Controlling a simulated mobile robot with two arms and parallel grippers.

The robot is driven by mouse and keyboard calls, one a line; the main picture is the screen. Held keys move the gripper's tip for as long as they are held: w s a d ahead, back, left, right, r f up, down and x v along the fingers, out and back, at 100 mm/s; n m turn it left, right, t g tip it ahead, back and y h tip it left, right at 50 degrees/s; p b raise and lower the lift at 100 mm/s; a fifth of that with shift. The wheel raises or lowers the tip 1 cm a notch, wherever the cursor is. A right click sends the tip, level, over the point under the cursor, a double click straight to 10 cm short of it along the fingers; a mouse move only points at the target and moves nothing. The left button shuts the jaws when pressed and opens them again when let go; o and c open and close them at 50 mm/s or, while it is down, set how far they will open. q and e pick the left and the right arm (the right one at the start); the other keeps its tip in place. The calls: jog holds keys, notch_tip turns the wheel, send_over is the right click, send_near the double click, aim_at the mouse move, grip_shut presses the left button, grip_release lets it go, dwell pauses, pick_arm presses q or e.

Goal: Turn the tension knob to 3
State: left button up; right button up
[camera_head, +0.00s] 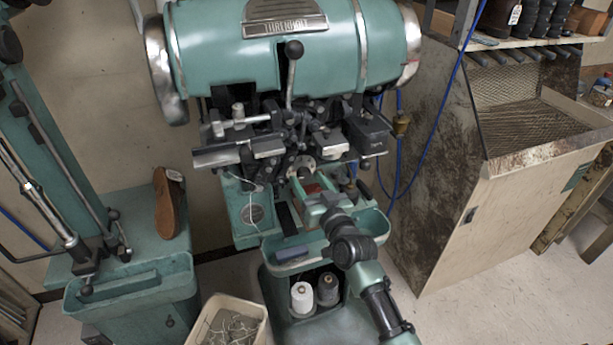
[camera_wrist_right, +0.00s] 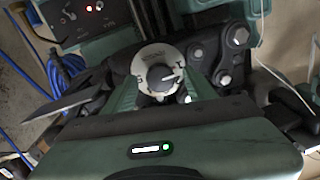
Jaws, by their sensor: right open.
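The tension knob (camera_wrist_right: 161,77) is dark and round, set in a pale dial plate (camera_wrist_right: 153,57) with dark marks. A light mark on the knob points toward the right of the wrist view; the numbers are too small to read. My right gripper (camera_head: 308,187) is at the front of the green sole stitcher (camera_head: 290,40), below its dark mechanism. In the wrist view its green fingers are open, one on each side of the knob; I cannot tell whether they touch it. In the head view I cannot make out the knob clearly. My left gripper is not in view.
Dark metal parts and a lever (camera_head: 291,75) stand close above my right gripper. Thread spools (camera_head: 302,298) sit in the base. A bin (camera_head: 232,322) stands at front left, a brown sole (camera_head: 168,202) on the left machine. A rusty cabinet (camera_head: 500,215) is at right.

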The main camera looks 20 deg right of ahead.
jog(key=shift+w, duration=0.75)
grip_shut()
